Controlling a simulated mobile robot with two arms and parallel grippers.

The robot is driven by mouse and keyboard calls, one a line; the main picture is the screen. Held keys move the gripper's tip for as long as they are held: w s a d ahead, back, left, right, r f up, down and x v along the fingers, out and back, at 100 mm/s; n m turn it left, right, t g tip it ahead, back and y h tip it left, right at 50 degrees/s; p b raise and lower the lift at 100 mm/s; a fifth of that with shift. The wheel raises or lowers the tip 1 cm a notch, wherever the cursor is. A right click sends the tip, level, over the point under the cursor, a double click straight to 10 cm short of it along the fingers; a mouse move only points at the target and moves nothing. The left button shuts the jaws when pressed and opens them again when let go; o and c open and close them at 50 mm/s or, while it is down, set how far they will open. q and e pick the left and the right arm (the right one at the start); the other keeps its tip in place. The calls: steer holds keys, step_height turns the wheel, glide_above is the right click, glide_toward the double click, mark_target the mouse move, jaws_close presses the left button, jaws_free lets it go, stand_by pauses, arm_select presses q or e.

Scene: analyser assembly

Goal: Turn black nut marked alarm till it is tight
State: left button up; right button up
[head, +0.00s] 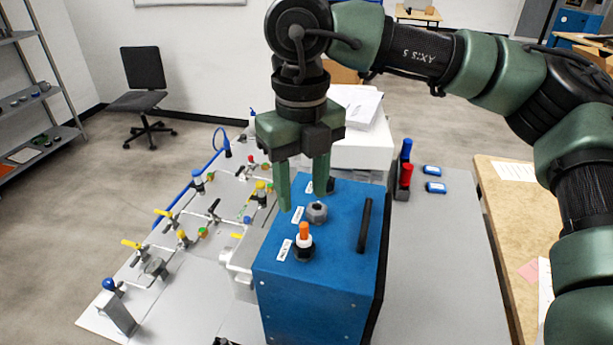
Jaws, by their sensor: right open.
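A blue analyser box (300,290) stands on the grey table. Its top has a row of fittings with small white labels whose lettering I cannot read for certain. The nearest is a black nut (303,252) with a white ring and an orange piece standing upright in it, beside a label (284,250). Behind it is a grey hex nut (317,212), and farther back a dark fitting (331,185), partly hidden by a finger. My right gripper (303,201) points down, open and empty, above the box top near the grey nut. My left gripper is out of view.
A black handle bar (365,225) stands on the box's right side. A panel (190,250) with pipes and coloured valves lies left. Red (405,175) and blue cylinders and white boxes (360,145) are behind. The table right of the box is clear.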

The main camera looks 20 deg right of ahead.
mark_target(303, 225)
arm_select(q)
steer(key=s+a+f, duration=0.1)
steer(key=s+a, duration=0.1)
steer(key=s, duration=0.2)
arm_select(e)
step_height(303, 225, down, 2)
steer(key=shift+s+b, duration=0.15)
steer(key=shift+b, duration=0.3)
steer(key=shift+w+d+f+b, duration=0.15)
steer(key=shift+w+f+b, duration=0.1)
steer(key=shift+f, duration=0.4)
steer(key=shift+w+d+f+b, duration=0.15)
steer(key=shift+w+f+b, duration=0.1)
steer(key=shift+f, duration=0.35)
step_height(303, 225, down, 3)
steer(key=b, duration=0.3)
steer(key=shift+s+a, duration=0.15)
step_height(303, 225, down, 4)
steer(key=b, duration=0.3)
steer(key=shift+b, duration=0.3)
steer(key=shift+f+b, duration=0.5)
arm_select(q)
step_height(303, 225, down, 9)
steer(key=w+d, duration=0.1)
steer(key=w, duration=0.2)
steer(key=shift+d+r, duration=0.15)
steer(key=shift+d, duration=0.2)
